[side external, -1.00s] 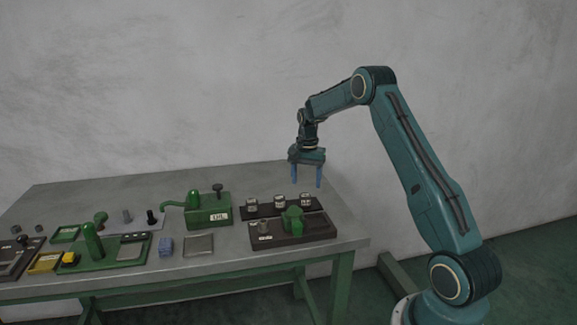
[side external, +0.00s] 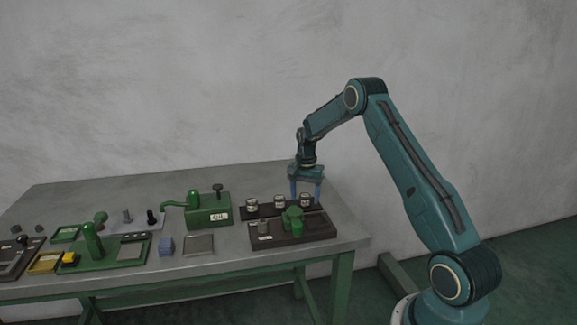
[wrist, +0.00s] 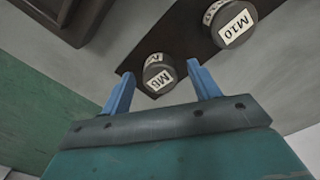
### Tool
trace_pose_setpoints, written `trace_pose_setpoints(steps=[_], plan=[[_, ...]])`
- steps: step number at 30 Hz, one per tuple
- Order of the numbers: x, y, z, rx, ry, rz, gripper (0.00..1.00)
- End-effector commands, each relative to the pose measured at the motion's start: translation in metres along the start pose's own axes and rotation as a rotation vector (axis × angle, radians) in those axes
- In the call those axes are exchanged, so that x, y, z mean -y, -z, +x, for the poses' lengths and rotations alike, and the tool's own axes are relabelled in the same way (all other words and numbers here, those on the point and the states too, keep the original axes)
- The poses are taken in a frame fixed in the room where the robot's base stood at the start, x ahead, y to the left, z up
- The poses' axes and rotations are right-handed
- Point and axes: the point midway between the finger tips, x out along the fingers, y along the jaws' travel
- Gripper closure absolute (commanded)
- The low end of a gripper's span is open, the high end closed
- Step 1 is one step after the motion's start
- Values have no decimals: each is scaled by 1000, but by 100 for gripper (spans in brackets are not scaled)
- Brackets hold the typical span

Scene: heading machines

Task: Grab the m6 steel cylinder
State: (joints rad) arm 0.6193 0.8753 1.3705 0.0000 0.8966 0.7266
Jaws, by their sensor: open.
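The steel cylinder marked M6 (wrist: 158,74) is short and grey with a white label. In the wrist view it lies between the tips of my two blue fingers (wrist: 160,69). In the side view it is the rightmost cylinder (side external: 305,201) on a dark strip. My gripper (side external: 305,197) is open and points down there, one finger on each side of the cylinder in the picture. Whether the fingers touch it, or how far down they reach, I cannot tell.
A cylinder marked M10 (wrist: 236,24) stands beside it on the dark strip (side external: 266,211), with another further left (side external: 252,204). A dark tray with a green part (side external: 293,219) lies in front. A green oil box (side external: 209,211) stands to the left.

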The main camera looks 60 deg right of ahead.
Motion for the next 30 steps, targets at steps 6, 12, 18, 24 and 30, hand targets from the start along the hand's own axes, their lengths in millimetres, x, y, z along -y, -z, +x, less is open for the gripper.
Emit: trace_pose_setpoints(steps=[6, 12, 18, 24, 30], plan=[[0, 0, 0, 0, 0, 0, 39], [0, 0, 0, -1, 1, 0, 39], [0, 0, 0, -1, 1, 0, 70], [0, 1, -1, -2, 2, 0, 97], [0, 1, -2, -2, 2, 0, 97]])
